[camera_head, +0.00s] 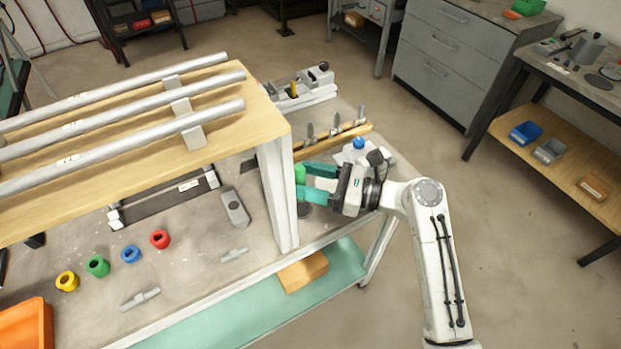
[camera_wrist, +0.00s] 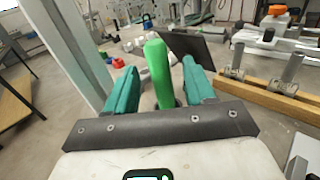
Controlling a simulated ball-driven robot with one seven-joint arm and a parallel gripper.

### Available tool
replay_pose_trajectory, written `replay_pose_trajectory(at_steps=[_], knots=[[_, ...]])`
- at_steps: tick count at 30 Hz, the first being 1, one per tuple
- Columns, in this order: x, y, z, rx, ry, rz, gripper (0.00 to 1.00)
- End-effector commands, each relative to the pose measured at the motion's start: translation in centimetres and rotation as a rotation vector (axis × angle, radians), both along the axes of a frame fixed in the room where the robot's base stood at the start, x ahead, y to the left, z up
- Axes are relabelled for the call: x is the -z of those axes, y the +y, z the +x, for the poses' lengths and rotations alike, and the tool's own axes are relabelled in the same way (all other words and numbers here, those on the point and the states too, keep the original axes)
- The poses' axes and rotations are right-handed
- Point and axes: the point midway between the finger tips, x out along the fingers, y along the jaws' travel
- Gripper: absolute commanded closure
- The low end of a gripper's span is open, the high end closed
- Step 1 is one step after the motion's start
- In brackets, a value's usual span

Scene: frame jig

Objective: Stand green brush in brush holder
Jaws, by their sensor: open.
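The green brush (camera_wrist: 158,72) stands up between the two teal fingers in the wrist view, with a gap on each side. In the head view a green part of the brush (camera_head: 300,173) shows at the fingertips, beside the white post. My gripper (camera_head: 303,181) is open around the brush, reaching in from the right; in the wrist view its fingers (camera_wrist: 160,66) lie on either side of the handle. The brush's lower end is mostly hidden. A dark round thing (camera_head: 305,210) lies just below the fingers; I cannot tell whether it is the brush holder.
A white post (camera_head: 277,195) of the raised wooden shelf (camera_head: 222,110) stands close left of my fingers. A wooden rail with metal pins (camera_head: 346,137) and a blue-topped item (camera_head: 358,143) lie behind. Several coloured rings, including a red one (camera_head: 160,239), lie at left.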

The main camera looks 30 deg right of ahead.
Motion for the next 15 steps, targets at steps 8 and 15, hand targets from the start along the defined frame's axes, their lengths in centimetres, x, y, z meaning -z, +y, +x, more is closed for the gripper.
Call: replay_pose_trajectory(at_steps=[8,15], knots=[[0.2,-2.3,-2.2,0.005,0.001,-0.001,0.46],[0.2,-5.6,-5.5,0.004,0.001,0.001,0.46]])
